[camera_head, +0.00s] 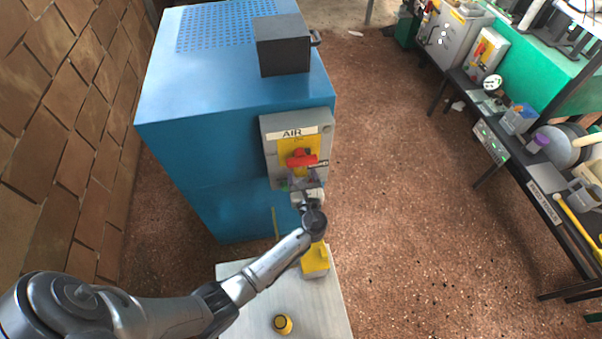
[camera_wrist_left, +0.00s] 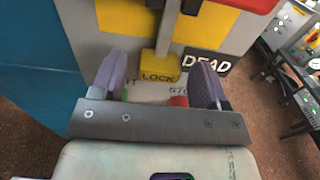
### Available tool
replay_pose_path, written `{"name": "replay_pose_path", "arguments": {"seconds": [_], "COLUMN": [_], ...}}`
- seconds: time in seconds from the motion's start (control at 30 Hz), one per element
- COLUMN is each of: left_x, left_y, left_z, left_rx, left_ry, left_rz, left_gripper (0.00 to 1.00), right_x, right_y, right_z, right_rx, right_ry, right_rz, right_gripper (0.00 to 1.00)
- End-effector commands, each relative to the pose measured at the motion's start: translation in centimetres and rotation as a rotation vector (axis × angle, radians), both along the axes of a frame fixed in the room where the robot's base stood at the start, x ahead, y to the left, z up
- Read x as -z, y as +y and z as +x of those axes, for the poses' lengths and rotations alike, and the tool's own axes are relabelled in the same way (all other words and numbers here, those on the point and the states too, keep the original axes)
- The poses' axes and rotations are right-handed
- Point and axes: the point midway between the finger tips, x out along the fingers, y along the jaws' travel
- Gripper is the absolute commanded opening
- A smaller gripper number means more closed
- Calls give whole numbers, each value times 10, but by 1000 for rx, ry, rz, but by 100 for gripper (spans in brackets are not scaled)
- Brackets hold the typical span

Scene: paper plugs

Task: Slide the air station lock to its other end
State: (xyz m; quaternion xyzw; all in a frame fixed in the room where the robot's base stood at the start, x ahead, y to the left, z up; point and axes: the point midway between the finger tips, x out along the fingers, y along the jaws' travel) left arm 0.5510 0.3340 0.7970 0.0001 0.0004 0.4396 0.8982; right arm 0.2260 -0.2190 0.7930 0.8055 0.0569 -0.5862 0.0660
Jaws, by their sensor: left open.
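The air station (camera_head: 268,150) is a grey panel with an "AIR" label on the front of a blue cabinet. A red handle (camera_head: 301,160) sits on its yellow plate. In the left wrist view the lock (camera_wrist_left: 160,76) is a yellow tab marked "LOCK", below a grey upright bar and left of a black "DEAD" label (camera_wrist_left: 206,64). My left gripper (camera_head: 305,182) is at the panel's lower part. Its two purple fingers are open, one on each side of the lock in the picture; I see no contact. In the head view my gripper hides the lock. My right gripper is not in view.
A red button (camera_wrist_left: 180,101) shows between my fingers, partly hidden. A pale table (camera_head: 240,270) below carries a yellow block (camera_head: 315,264) and a yellow-black round piece (camera_head: 283,324). A dark box (camera_head: 283,46) sits on the cabinet. A cluttered bench stands right; the floor between is mostly clear.

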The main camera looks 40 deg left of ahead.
Motion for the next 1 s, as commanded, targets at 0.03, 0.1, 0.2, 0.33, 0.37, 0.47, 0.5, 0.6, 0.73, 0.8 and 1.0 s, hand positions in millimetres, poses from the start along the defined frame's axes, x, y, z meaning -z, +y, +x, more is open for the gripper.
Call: {"name": "replay_pose_path", "arguments": {"seconds": [0.03,0.1,0.2,0.33,0.37,0.47,0.5,0.6,0.73,0.8,1.0], "left_x": [0,0,0,0,0,0,0,0,0,0,0], "left_y": [4,9,12,14,14,14,14,14,14,14,14], "left_z": [3,6,9,10,10,11,10,10,10,10,10], "left_rx": [-1,-2,-1,-1,-1,-1,-1,-1,-1,-1,-1], "left_ry": [-1,-1,-1,-1,-1,-1,-1,-1,-1,-1,-1], "left_rz": [2,2,1,1,1,1,1,1,0,0,0], "left_gripper": [68,68,68,68,68,68,68,65,53,46,27], "right_x": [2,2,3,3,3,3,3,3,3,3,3], "right_y": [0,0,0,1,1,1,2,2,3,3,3], "right_z": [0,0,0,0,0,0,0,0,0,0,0], "right_rx": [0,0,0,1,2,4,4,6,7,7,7], "right_ry": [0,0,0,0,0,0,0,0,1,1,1], "right_rz": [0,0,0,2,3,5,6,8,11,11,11], "right_gripper": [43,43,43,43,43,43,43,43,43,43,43]}}
